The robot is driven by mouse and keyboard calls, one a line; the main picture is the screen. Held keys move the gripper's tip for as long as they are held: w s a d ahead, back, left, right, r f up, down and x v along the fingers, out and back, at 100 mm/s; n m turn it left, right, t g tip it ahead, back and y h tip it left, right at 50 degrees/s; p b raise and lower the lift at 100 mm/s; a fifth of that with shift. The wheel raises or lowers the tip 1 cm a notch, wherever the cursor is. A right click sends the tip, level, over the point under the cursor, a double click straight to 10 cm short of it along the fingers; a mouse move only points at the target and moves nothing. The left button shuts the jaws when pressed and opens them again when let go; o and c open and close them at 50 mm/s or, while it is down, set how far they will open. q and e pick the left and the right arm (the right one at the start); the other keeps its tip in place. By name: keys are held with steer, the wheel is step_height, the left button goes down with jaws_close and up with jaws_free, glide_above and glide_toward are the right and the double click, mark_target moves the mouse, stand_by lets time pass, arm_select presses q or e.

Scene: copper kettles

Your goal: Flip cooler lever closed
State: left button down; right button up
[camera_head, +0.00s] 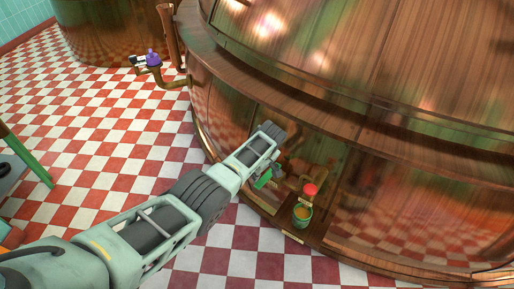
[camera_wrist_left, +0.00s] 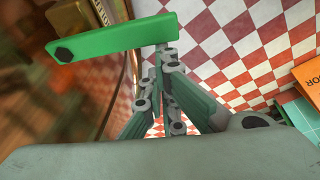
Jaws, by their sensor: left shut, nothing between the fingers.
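The green lever (camera_wrist_left: 120,38) spans the upper left of the left wrist view, with a dark hexagonal bolt at its left end. My left gripper (camera_wrist_left: 165,58) is shut and empty. Its fingertips are just below the lever's right end; I cannot tell whether they touch it. In the head view a small green piece, apparently the lever (camera_head: 263,179), shows low on the copper vessel beside my left wrist. My left gripper's fingers are mostly hidden there by my arm. My right gripper is in neither view.
The big copper vessel (camera_head: 400,220) with wooden bands fills the right of the head view. A red knob (camera_head: 309,190) and a green bucket (camera_head: 302,214) are right of the lever. A pipe with a purple knob (camera_head: 153,58) stands farther back. Checkered floor (camera_head: 110,150) is open at left.

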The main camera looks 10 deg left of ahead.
arm_select(q)
steer(key=shift+s+d+f, duration=0.1)
steer(key=shift+s+d, duration=0.05)
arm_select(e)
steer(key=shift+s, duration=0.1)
arm_select(q)
steer(key=v, duration=1.2)
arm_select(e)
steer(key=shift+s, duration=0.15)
